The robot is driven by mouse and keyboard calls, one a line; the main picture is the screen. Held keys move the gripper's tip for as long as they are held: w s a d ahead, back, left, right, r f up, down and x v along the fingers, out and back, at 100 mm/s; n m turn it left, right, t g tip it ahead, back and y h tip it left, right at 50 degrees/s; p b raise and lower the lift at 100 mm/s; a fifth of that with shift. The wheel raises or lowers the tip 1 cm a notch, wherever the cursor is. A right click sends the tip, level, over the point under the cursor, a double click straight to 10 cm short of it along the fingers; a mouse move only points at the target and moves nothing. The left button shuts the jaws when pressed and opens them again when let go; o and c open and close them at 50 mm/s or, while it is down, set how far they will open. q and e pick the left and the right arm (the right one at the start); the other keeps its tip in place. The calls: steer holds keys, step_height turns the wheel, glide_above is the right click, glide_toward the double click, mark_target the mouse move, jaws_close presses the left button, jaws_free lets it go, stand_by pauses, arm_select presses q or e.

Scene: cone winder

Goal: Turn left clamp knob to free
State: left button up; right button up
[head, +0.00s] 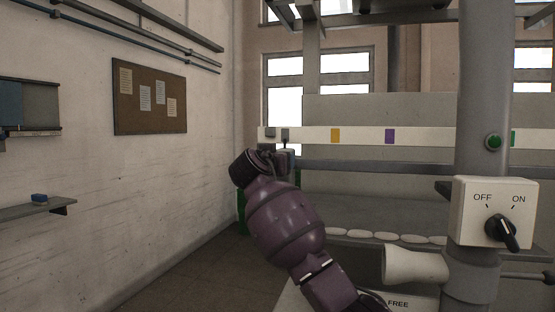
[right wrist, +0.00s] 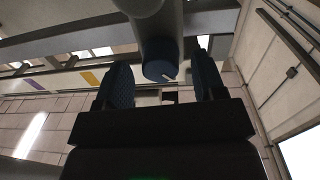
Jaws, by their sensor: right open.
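My right gripper (right wrist: 163,88) is open in the right wrist view, with one dark blue finger on each side. A blue round end with a short pale mark (right wrist: 159,71) shows between the fingers, on a grey cylinder coming down from the top. It looks like a knob, but I cannot tell for sure that it is the left clamp knob or whether the fingers touch it. In the head view a purple arm of mine rises from the bottom, and its hand end hides what lies behind it. A "FREE" label (head: 398,303) shows at the bottom edge, partly cut off.
A grey post (head: 484,100) at the right carries an OFF/ON switch box (head: 470,213) and a green button (head: 493,142). A pale cone (head: 413,265) sits beside the post. A white rail (head: 430,135) with coloured marks crosses behind. Floor on the left is clear.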

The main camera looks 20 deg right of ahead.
steer(key=shift+w, duration=0.1)
steer(key=c, duration=0.9)
